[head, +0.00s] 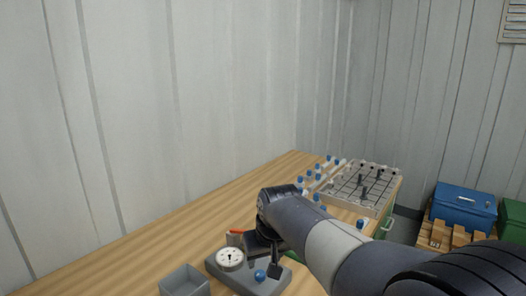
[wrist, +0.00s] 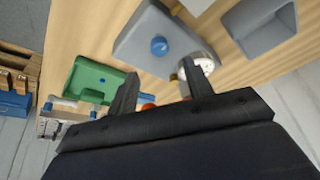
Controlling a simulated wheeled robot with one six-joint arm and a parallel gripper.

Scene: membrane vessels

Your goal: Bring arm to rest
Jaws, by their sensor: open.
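My arm (head: 335,245) reaches in from the lower right of the head view and bends down over the wooden workbench. My gripper (wrist: 160,75) is open and empty, its two dark fingers apart in the wrist view. In the head view the gripper (head: 275,258) hangs beside a grey device with a blue knob (head: 260,275) and a round white gauge (head: 230,259). The same grey device (wrist: 150,35) and gauge (wrist: 207,66) lie beyond the fingertips in the wrist view. I cannot tell whether a finger touches the gauge. A small orange-red part shows partly hidden between the fingers.
A grey open bin (head: 184,281) stands left of the device. A gridded rack (head: 365,187) and several blue-capped vessels (head: 318,175) are at the bench's far end. A green fixture (wrist: 98,80) sits near the device. A blue box (head: 463,206) rests on a pallet at right. The bench's left stretch is clear.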

